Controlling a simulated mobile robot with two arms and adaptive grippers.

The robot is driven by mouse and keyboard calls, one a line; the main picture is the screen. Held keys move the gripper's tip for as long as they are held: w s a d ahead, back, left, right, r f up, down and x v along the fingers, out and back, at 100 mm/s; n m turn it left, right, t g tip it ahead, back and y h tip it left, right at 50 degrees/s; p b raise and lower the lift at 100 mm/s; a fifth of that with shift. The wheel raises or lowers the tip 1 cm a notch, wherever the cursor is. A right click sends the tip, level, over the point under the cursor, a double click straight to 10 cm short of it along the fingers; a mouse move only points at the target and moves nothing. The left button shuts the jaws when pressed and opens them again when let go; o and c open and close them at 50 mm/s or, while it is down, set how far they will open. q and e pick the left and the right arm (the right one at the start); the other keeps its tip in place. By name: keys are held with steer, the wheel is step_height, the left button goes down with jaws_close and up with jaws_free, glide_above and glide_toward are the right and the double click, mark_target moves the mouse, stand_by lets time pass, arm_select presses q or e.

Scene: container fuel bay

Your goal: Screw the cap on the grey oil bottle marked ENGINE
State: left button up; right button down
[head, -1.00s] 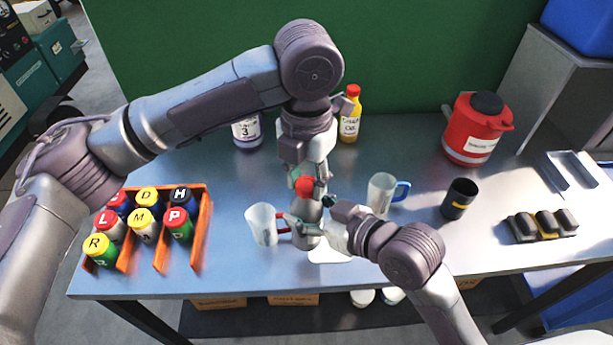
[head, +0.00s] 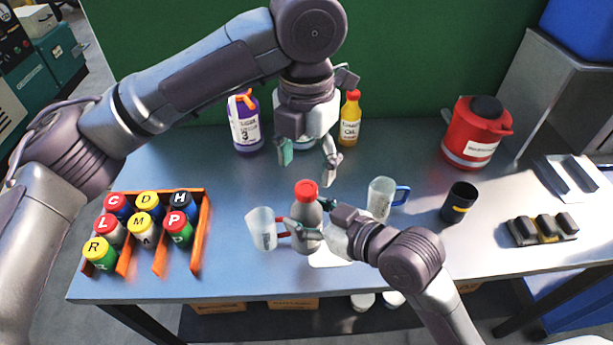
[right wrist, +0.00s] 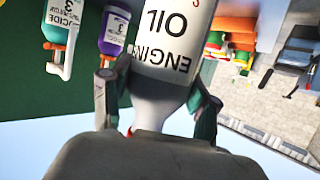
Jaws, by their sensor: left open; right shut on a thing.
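The grey oil bottle (head: 307,213) stands upright on the table at the middle of the head view. Its red cap (head: 306,190) sits on its top. In the right wrist view the bottle (right wrist: 172,45) shows the words ENGINE OIL, upside down. My right gripper (head: 307,230) is shut around the bottle's body from the front right; its fingers also show on both sides of the bottle in the right wrist view (right wrist: 152,100). My left gripper (head: 308,165) is open and empty above and behind the cap, pointing down and apart from it.
Clear jugs with a red handle (head: 262,228) and a blue handle (head: 381,198) flank the bottle. An orange rack (head: 205,215) of lettered bottles is left. A purple bottle (head: 246,133) and yellow oil bottle (head: 349,125) stand behind. A black cup (head: 459,201) and red jug (head: 477,135) are right.

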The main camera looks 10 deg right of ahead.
arm_select(q)
step_height(320, 180, up, 7)
stand_by(0.3)
stand_by(0.5)
